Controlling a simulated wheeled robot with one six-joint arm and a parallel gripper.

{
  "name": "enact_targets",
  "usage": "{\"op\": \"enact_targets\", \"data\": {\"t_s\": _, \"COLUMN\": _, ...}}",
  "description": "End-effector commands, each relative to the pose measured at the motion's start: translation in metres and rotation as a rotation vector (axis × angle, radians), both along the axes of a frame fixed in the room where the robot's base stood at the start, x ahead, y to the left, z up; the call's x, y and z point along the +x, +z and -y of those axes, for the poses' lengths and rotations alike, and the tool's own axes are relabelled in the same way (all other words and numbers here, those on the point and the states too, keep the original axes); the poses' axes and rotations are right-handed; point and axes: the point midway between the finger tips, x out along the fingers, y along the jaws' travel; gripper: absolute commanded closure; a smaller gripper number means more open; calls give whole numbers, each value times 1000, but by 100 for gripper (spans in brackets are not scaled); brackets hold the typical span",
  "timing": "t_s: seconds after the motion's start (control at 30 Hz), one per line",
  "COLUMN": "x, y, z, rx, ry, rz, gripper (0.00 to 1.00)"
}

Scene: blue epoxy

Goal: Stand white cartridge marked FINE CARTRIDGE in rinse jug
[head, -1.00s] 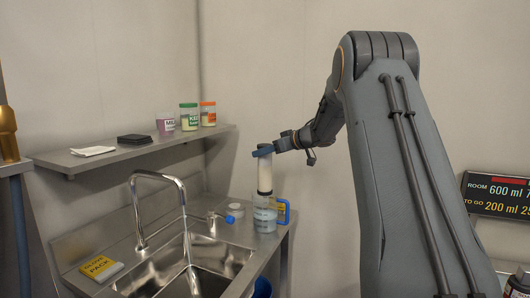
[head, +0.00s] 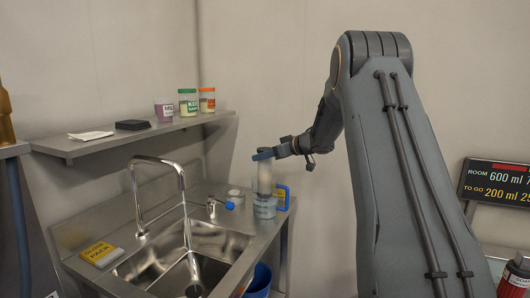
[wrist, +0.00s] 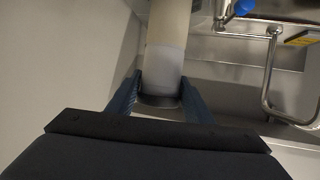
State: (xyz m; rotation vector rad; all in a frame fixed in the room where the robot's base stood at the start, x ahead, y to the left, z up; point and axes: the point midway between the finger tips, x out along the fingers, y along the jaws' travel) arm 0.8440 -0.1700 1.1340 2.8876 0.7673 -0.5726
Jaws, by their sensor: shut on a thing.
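The white cartridge (head: 264,177) is upright over the counter, with its lower part inside the clear rinse jug (head: 265,209), which has a blue handle (head: 284,198). Whether the cartridge touches the jug's bottom cannot be told. My gripper (head: 264,154) is shut on the cartridge's top end. In the wrist view the cartridge (wrist: 166,55) runs between both fingers of my gripper (wrist: 160,92), with a dark band at its near end. Its marking cannot be read.
A steel sink (head: 205,250) with a tall tap (head: 158,160) lies left of the jug. A small blue-tipped tap (head: 214,206) stands close by. A yellow pack (head: 100,253) is at the sink's left. The shelf (head: 140,140) above carries several jars and cloths. A blue bucket (head: 259,280) is below.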

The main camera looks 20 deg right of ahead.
Motion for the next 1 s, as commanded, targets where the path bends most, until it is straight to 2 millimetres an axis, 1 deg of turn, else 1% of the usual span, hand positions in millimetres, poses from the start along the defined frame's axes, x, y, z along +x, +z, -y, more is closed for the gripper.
{"op": "enact_targets", "data": {"t_s": 0.6, "x": 0, "y": -45, "z": 0, "rx": 0, "ry": 0, "rz": 0, "gripper": 96}}
{"op": "enact_targets", "data": {"t_s": 0.8, "x": 0, "y": -56, "z": 0, "rx": 0, "ry": 0, "rz": 1, "gripper": 96}}
{"op": "enact_targets", "data": {"t_s": 1.0, "x": 0, "y": -61, "z": 0, "rx": 0, "ry": 0, "rz": 1, "gripper": 96}}
